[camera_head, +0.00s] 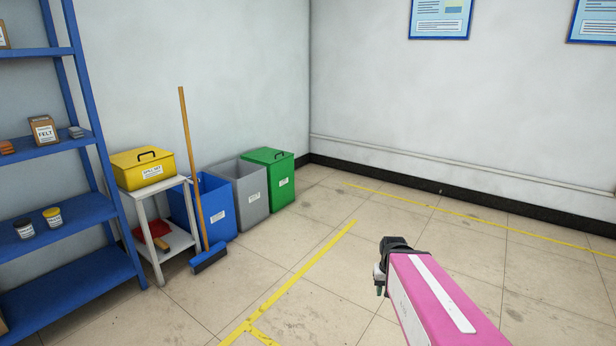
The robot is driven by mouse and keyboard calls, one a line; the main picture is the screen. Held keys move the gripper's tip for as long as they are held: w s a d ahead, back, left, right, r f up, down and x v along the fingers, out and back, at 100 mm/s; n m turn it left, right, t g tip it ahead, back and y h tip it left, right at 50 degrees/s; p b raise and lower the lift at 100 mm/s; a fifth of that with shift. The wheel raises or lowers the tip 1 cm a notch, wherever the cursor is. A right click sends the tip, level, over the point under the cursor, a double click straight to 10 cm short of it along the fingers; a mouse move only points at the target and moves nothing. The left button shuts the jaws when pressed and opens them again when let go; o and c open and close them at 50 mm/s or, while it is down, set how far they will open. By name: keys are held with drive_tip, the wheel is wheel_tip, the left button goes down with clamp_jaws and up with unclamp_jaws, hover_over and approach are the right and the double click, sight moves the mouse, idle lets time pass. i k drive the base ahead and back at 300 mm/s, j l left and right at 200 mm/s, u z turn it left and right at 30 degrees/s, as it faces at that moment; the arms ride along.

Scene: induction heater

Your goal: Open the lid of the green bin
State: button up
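The green bin (282,191) stands on the floor near the room's back corner, at the right end of a row of bins. My arm reaches in from the lower right as a pink link with a white stripe. My gripper (380,289) is at its far end, small and partly hidden, well apart from the bin and to its right and nearer. I cannot tell whether its fingers are open or shut.
A grey bin (251,197) and a blue bin (217,204) stand left of the green one. A broom (192,155) leans before the blue bin, beside a white stand (154,246) with a yellow box (143,170). Blue shelves (67,215) stand left. The floor (310,262) before the green bin is clear.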

sight(268, 156)
drive_tip(key=i+j+u, duration=0.1)
drive_tip(key=i+u, duration=0.35)
drive_tip(key=i, duration=1.85)
drive_tip(key=i+z, duration=0.15)
drive_tip(key=i, duration=0.3)
drive_tip(key=i+j+z, duration=0.2)
drive_tip(key=i, duration=0.3)
drive_tip(key=i+j+z, duration=0.15)
drive_tip(key=i, duration=0.3)
drive_tip(key=i+j+z, duration=0.2)
drive_tip(key=i, duration=0.25)
